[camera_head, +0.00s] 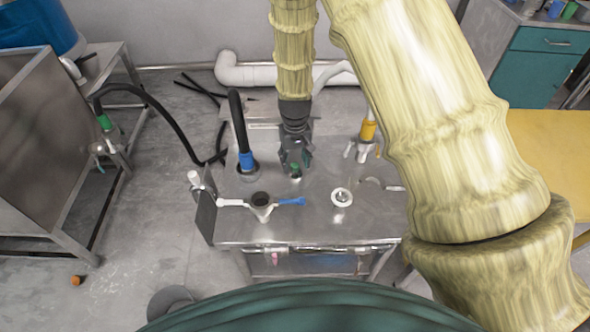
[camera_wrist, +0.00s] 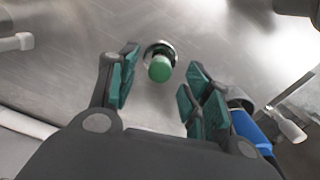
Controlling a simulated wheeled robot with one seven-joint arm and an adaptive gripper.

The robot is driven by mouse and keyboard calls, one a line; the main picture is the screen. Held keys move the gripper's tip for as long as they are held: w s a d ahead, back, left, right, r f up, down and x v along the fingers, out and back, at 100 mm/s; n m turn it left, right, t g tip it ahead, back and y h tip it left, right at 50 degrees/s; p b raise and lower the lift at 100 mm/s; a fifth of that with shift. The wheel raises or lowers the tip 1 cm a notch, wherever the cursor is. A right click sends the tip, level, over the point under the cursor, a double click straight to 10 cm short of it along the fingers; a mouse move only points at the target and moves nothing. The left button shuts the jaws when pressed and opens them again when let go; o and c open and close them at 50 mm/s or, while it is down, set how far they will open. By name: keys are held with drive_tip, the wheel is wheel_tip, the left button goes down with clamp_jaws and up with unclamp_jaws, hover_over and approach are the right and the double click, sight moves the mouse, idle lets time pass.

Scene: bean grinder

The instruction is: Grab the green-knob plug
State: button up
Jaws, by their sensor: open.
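The green-knob plug (camera_wrist: 160,67) shows in the wrist view as a round green knob on a metal collar, standing on the metal surface. In the head view the green knob (camera_head: 295,170) sits on the steel table, just below my gripper (camera_head: 296,152). In the wrist view my gripper (camera_wrist: 158,92) is open, with its green-padded fingers to the left and right of the knob. The knob lies between and slightly beyond the fingertips in the picture. I see no contact. The lower part of the plug is hidden by the knob.
On the steel table (camera_head: 235,230), a blue-collared black hose (camera_head: 246,160) stands left of my gripper and a yellow-collared fitting (camera_head: 367,130) right. A funnel with a blue handle (camera_head: 291,201) and a round white-rimmed fitting (camera_head: 341,197) are nearer the front edge.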

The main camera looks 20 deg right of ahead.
drive_tip(key=shift+f, duration=1.3)
clamp_jaws()
drive_tip(key=shift+r, duration=0.1)
